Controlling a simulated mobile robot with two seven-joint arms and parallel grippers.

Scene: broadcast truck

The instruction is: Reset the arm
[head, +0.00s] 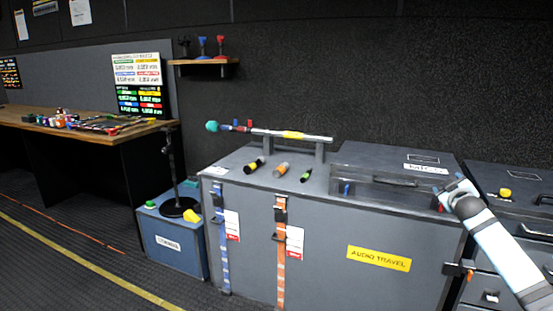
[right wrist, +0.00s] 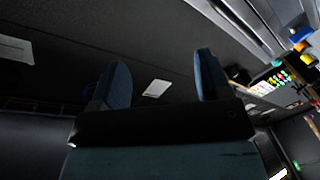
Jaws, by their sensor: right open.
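My right arm comes in from the right in the head view. Its gripper (head: 440,198) is above the right part of the large grey case (head: 320,235), by the front of the low grey lidded box on top of it. In the right wrist view the two blue fingers of the right gripper (right wrist: 160,80) stand apart with nothing between them. My left gripper is in neither view.
The lidded box (head: 385,172) stands near my right gripper. A pole (head: 262,132) rests on two supports, with several small cylinders (head: 281,169) before it. A blue box (head: 170,240) and wooden desk (head: 150,127) are left. Floor is clear at lower left.

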